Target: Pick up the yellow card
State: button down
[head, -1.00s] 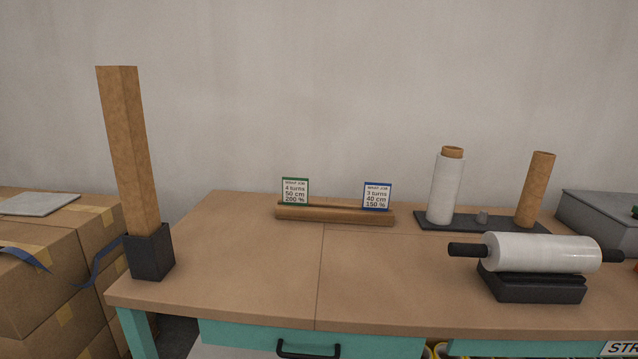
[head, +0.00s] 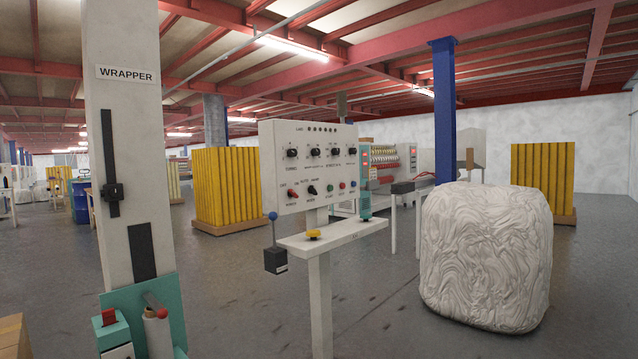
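I see no yellow card in the head view. The cards from the earlier view, one green-edged and one blue-edged, are out of sight too. My gripper is not in view. A white control panel (head: 282,182) with knobs, switches and small buttons stands in the middle on a post. A small shelf (head: 350,236) below it carries a yellow knob (head: 313,235).
A pale column labelled WRAPPER (head: 128,150) stands close on the left. A large white wrapped bale (head: 487,255) sits at right. Yellow stacks (head: 225,187) and (head: 542,180) stand behind. Grey floor (head: 390,320) is open between panel and bale.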

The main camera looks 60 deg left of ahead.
aim_at(372, 170)
jog(key=u, duration=1.3)
jog(key=i+l, duration=0.1)
jog(key=i, duration=0.45)
jog(key=i+l+u, duration=0.1)
jog(key=i, duration=0.4)
jog(key=i+l, duration=0.15)
jog(key=i, duration=0.4)
jog(key=i+l, duration=0.1)
jog(key=i, duration=0.4)
jog(key=u, duration=0.05)
